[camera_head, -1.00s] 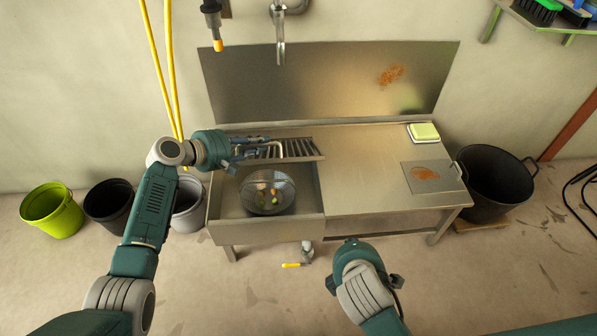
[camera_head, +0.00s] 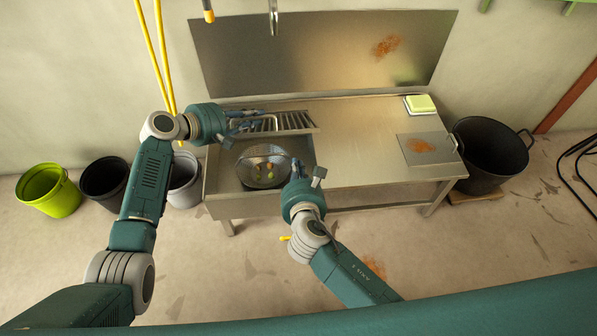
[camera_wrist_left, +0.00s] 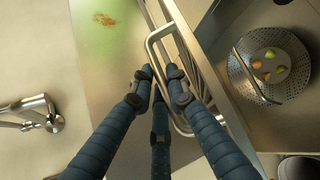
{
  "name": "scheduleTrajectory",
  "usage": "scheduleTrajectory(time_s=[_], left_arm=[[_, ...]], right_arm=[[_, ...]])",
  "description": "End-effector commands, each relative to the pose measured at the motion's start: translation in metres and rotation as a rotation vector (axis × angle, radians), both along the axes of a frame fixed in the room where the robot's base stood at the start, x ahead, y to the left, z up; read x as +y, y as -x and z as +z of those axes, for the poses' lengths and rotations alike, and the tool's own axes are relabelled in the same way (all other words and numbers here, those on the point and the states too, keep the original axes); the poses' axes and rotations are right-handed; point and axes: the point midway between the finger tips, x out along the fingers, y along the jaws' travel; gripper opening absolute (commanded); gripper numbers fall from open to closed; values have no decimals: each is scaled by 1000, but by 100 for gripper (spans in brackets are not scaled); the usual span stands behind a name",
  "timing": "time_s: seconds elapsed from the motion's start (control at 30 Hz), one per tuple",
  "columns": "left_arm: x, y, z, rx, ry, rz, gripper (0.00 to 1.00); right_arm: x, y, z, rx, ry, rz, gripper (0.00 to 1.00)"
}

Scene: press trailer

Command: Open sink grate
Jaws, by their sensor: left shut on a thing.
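The sink grate (camera_head: 292,121) is a slatted metal panel standing raised along the back edge of the sink basin (camera_head: 222,172). It also shows in the left wrist view (camera_wrist_left: 196,62), with its bent rod handle (camera_wrist_left: 152,36) at the fingertips. My left gripper (camera_head: 262,122) is shut on the grate handle, at the grate's left part. Its fingers show in the left wrist view (camera_wrist_left: 160,82). My right gripper (camera_head: 308,172) is over the basin's front right corner, apart from the grate. Its fingers are too small to judge.
A round perforated strainer (camera_head: 262,170) with several food scraps lies in the basin. A faucet (camera_head: 273,18) hangs above. Several buckets stand left, and a black tub (camera_head: 492,150) right.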

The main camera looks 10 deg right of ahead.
Motion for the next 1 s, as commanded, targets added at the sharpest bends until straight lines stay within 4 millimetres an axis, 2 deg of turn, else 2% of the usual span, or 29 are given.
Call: scheduleTrajectory(time_s=[0.03,0.2,0.3,0.5,0.87,1.0], left_arm=[[2,-1,1,-5,-5,3,0],[2,-1,1,-5,-5,3,0],[2,-1,1,-5,-5,3,0],[2,-1,1,-5,-5,3,0],[2,-1,1,-5,-5,3,0],[2,-1,1,-5,-5,3,0]], right_arm=[[0,-12,-3,-1,-1,-1,0],[0,-42,-15,1,-3,-1,0],[0,-50,3,-3,-6,-1,0],[0,-60,16,-1,-4,-1,0],[0,-61,18,1,-4,-1,0],[0,-67,27,-3,-3,-1,0]])
